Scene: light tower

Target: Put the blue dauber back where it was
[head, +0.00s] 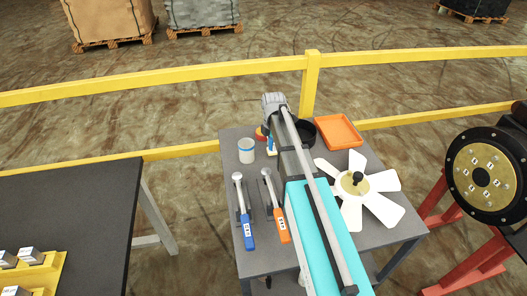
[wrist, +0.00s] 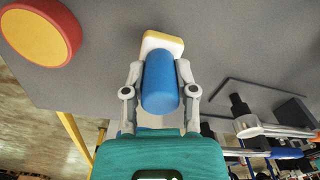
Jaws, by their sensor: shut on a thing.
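The blue dauber (wrist: 160,82) has a blue round handle and a pale white-and-yellow head (wrist: 162,42). My gripper (wrist: 160,92) is shut on its handle, with one finger on each side. In the head view a small blue part of the dauber (head: 271,146) shows beside my arm, which hides much of it. The dauber is over or on the grey table (head: 232,136); I cannot tell whether it touches it. A round red pad with a yellow top (wrist: 38,45) is near the dauber in the wrist view.
A blue-handled wrench (head: 246,222) and an orange-handled wrench (head: 277,218) lie nearer.

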